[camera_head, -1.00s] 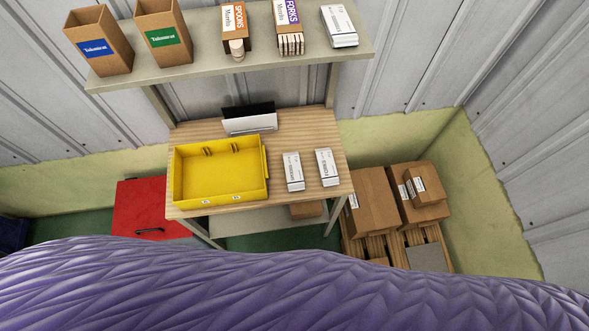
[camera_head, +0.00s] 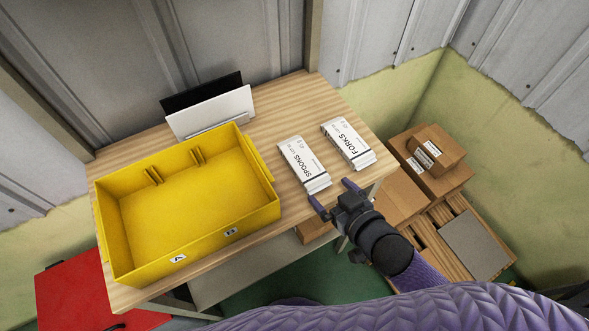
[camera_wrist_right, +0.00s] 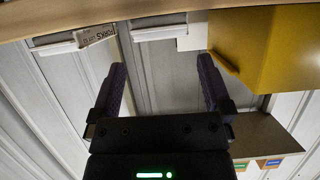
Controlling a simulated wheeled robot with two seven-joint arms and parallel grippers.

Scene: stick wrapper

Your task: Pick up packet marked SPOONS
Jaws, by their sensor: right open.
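The white packet marked SPOONS (camera_head: 304,165) lies on the wooden table, between the yellow bin and the FORKS packet. The white packet marked FORKS (camera_head: 346,145) lies to its right, and its label also shows at the upper left of the right wrist view (camera_wrist_right: 97,36). My right gripper (camera_head: 333,196) is open and empty by the table's front edge, just nearer than the SPOONS packet and apart from it. Its two fingers stand wide apart in the right wrist view (camera_wrist_right: 162,65). I cannot tell for sure which white shape there is the SPOONS packet. My left gripper is not in view.
The yellow bin (camera_head: 187,255) fills the table's left part. A dark and white stand (camera_head: 212,112) is behind it. The wooden table (camera_head: 285,110) is bare behind the packets. Cardboard boxes (camera_head: 432,165) sit at the right, and a red box (camera_head: 75,290) at lower left.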

